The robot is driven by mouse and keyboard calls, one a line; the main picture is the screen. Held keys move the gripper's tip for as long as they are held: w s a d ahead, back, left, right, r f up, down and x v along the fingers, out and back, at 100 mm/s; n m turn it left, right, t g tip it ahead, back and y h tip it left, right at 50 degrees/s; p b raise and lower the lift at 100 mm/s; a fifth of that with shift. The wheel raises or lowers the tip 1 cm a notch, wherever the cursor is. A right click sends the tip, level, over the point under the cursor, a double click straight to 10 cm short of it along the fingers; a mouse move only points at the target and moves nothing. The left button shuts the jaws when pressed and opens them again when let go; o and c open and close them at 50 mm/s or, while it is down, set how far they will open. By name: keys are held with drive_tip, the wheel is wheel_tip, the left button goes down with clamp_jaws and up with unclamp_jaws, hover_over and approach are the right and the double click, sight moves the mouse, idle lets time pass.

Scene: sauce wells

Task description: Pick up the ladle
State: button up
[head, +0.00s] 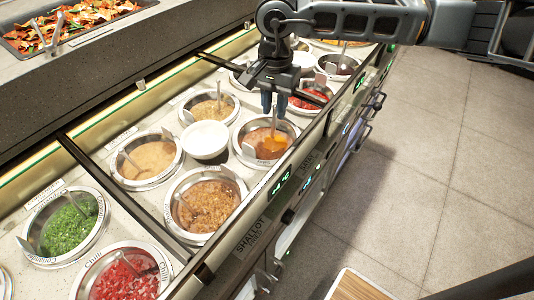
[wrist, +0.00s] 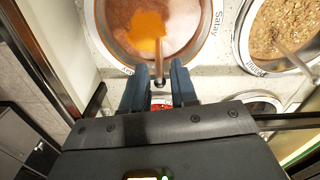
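The ladle (head: 273,124) stands in the round well of orange-brown satay sauce (head: 250,136), its handle rising toward my gripper. My gripper (head: 273,106) points down over this well with its two blue fingers apart. In the wrist view the ladle's handle (wrist: 158,52) runs up between the fingertips (wrist: 160,68), with a gap beside it, so the fingers are not closed on it. The ladle's bowl lies in the bright orange patch of sauce (wrist: 148,27) and is not clearly visible.
Other wells stand close around: brown crumbs (head: 208,205), tan sauce (head: 152,158), green herbs (head: 68,222), chopped red chili (head: 125,276) and red sauce (head: 310,96). Several hold their own utensils. A white bowl (head: 205,139) sits between them. Open floor (head: 410,170) lies to the right.

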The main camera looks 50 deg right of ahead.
sight(274, 122)
drive_tip(key=shift+f+p, duration=0.35)
drive_tip(key=shift+f, duration=2)
clamp_jaws()
